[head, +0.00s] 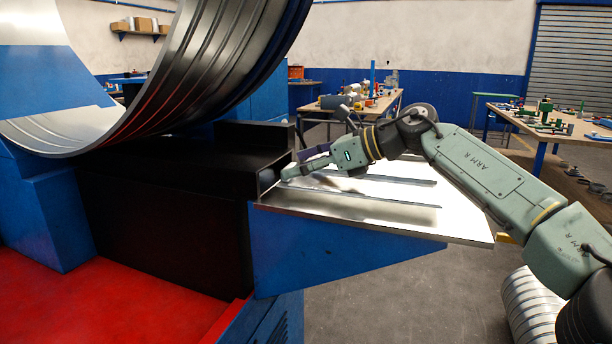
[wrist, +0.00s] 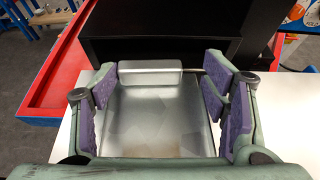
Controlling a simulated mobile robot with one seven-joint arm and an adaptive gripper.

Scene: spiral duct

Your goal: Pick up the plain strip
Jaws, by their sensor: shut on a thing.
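The plain strip (wrist: 150,120) looks like a flat, smooth silver sheet lying between my fingers in the wrist view. A raised silver block-like part (wrist: 151,73) shows at its far end. My gripper (wrist: 162,80) has its purple-padded fingers at the left and right sides of the sheet, shut on it. In the head view my gripper (head: 297,168) is low over the far left part of the metal table, close to the opening of the black housing. The strip cannot be made out clearly in the head view, where my gripper hides part of the table.
The metal table (head: 460,222) carries two long narrow rails (head: 370,198). The black housing (head: 180,170) stands at its left, under a large spiral duct (head: 200,90). Workbenches (head: 395,103) stand behind. The table's right end is clear.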

